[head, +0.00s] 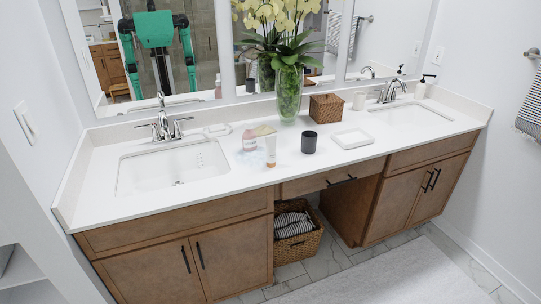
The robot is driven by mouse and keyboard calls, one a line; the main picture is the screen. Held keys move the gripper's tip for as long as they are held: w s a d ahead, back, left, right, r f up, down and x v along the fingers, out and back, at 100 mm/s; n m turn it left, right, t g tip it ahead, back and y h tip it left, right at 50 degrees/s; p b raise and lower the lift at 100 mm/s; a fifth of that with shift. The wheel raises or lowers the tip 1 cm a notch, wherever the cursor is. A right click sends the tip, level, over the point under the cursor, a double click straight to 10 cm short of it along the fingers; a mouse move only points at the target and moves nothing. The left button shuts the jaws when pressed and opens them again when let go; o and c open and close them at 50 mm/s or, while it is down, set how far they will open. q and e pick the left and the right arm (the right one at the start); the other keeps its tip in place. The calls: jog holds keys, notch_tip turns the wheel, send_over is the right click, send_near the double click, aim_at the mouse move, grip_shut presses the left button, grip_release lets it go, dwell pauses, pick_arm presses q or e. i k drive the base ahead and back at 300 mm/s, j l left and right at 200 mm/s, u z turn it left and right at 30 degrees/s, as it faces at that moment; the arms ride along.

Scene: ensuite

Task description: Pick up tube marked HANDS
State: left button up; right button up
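A small upright tube (270,151), pale with an orange lower end, stands near the front edge of the white counter (225,196), right of the left sink. Its lettering is too small to read, so I cannot confirm the word HANDS. A pinkish bottle (249,141) stands just behind it to the left. Neither of my grippers shows directly in the head view. My green arms appear only as a reflection in the mirror, too small to show the gripper state.
A black cup (309,142), a white tray (352,138), a woven box (326,108) and a glass vase (289,95) with flowers stand right of the tube. The left sink (170,168) lies left. A basket (298,244) sits below. The counter in front of the tube is clear.

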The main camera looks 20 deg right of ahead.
aim_at(270, 141)
jog(key=z, duration=0.45)
jog(key=i+j+z, duration=0.15)
jog(key=z, duration=0.25)
jog(key=i+j+z, duration=0.15)
jog(key=z, duration=0.3)
jog(key=i+j+z, duration=0.1)
jog(key=j+z, duration=0.15)
jog(key=z, duration=0.15)
jog(key=j+z, duration=0.25)
jog(key=z, duration=0.2)
jog(key=i, duration=0.05)
